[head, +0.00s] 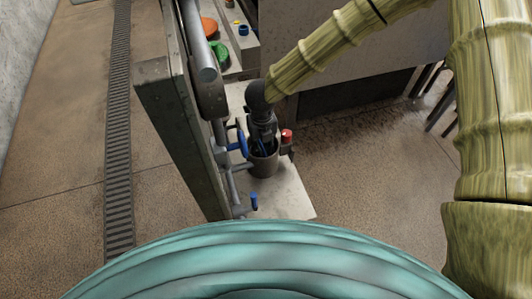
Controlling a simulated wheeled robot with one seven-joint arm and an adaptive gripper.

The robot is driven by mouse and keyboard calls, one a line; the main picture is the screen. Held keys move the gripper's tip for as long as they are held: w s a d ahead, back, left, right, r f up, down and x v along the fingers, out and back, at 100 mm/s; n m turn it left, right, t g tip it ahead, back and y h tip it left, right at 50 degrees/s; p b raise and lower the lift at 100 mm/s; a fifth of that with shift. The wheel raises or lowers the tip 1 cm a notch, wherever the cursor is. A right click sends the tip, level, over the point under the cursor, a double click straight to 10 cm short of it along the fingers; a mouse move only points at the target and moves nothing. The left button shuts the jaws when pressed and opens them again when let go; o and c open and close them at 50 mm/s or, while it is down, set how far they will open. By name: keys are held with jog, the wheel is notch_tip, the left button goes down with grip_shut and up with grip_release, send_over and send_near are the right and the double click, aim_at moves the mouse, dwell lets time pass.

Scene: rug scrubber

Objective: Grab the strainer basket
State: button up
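A small grey-brown round container (264,166), which looks like the strainer basket, stands upright on a pale slab near the middle of the head view. My gripper (263,143) comes down from above, with its dark lower end over or inside the container's mouth. Blue bits show at the mouth beside the fingers. The fingertips are small and partly hidden by the rim, so I cannot tell if they are open, shut or touching the container.
A grey pipe with blue handles (242,142) and an upright panel (178,125) stand close on the left. A red-topped item (287,137) is close on the right. Orange (209,27) and green (219,53) round pieces lie behind. Brown floor is open at right and left.

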grip_shut()
